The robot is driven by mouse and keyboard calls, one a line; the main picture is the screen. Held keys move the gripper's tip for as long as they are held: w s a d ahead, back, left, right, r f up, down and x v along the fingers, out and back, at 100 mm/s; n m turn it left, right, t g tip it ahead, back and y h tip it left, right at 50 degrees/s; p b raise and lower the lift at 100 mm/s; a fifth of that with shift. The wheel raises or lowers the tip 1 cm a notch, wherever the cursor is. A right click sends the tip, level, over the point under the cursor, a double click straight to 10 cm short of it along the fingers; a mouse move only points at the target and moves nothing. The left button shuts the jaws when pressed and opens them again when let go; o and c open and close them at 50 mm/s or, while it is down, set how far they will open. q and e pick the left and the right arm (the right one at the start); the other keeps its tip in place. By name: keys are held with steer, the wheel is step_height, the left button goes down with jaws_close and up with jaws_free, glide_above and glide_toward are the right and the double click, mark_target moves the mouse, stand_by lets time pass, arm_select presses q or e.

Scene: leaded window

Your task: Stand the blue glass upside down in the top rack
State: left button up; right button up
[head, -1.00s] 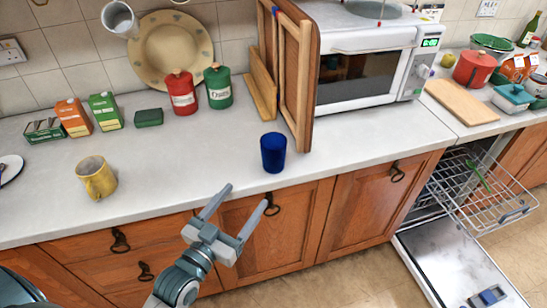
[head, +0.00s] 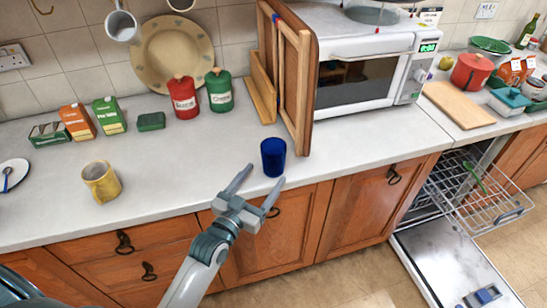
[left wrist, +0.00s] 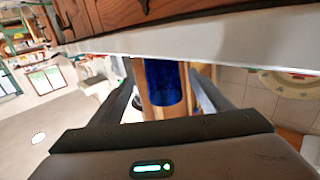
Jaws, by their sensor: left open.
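The blue glass (head: 273,157) stands on the counter near its front edge, beside the wooden boards. My left gripper (head: 259,181) is open and empty, with its fingers pointing at the glass from the front. The fingertips are close to the glass at counter-edge height; I cannot tell if they touch it. In the left wrist view the glass (left wrist: 166,82) appears between the two fingers. The top rack (head: 485,205) is pulled out of the open dishwasher at the right. A green utensil (head: 474,176) lies in it. My right gripper is not in view.
A yellow mug (head: 101,182) stands on the counter to the left. Leaning wooden boards (head: 296,85) and a microwave (head: 365,70) stand behind the glass. The dishwasher door (head: 445,265) hangs open below the rack. The counter front right of the glass is clear.

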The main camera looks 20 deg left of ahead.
mark_target(268, 168)
arm_select(q)
steer(key=shift+w+d, duration=0.2)
steer(key=shift+w, duration=0.95)
steer(key=shift+w+r+p, duration=0.15)
steer(key=shift+w+p, duration=0.25)
steer(key=shift+p, duration=0.15)
steer(key=w, duration=0.1)
steer(key=w+p, duration=0.1)
steer(key=w, duration=0.1)
steer(key=shift+w+d+p, duration=0.25)
steer(key=shift+w+p, duration=0.1)
steer(key=shift+p, duration=0.05)
steer(key=shift+w+d, duration=0.1)
steer(key=shift+w, duration=0.2)
steer(key=c, duration=1.4)
